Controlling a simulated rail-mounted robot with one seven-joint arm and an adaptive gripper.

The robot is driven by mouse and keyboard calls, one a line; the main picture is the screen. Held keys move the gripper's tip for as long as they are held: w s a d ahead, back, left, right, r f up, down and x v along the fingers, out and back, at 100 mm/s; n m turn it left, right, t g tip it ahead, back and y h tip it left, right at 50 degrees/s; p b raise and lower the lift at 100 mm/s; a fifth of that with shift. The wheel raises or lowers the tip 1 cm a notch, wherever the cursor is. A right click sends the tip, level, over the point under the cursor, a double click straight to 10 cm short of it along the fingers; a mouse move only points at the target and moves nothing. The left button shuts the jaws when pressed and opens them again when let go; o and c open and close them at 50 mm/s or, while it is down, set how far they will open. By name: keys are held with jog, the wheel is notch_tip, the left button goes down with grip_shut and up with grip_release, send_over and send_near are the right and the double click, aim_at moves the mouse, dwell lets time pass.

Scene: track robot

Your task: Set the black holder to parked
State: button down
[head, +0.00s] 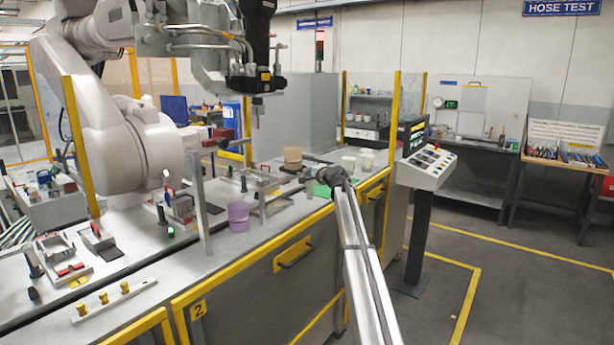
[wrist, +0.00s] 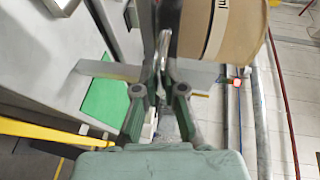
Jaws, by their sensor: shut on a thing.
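My gripper (head: 314,172) is at the far end of my arm, over the workbench by the green mat (head: 321,191). In the wrist view its green-jointed fingers (wrist: 161,50) are closed together on a thin grey metal piece, mostly hidden between them. A large tan cylinder with a dark band (wrist: 223,28) is close to the right of the fingers. In the head view a brown pot (head: 293,154) stands just beyond the gripper. I cannot single out the black holder with certainty; dark parts near the gripper are small and partly covered by it.
Two pale cups (head: 348,163) stand right of the gripper, and a purple pot (head: 238,216) stands left of it. Metal fixtures (head: 256,181) and an upright post (head: 202,196) are on the bench. A control console (head: 427,165) stands at the right. A large white robot arm (head: 120,120) is behind.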

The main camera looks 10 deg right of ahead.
jog(key=shift+w+d+r, duration=0.15)
jog(key=c, duration=1.2)
grip_release()
jog(key=shift+w+d, duration=0.1)
jog(key=shift+c, duration=0.2)
jog(key=v, duration=1.2)
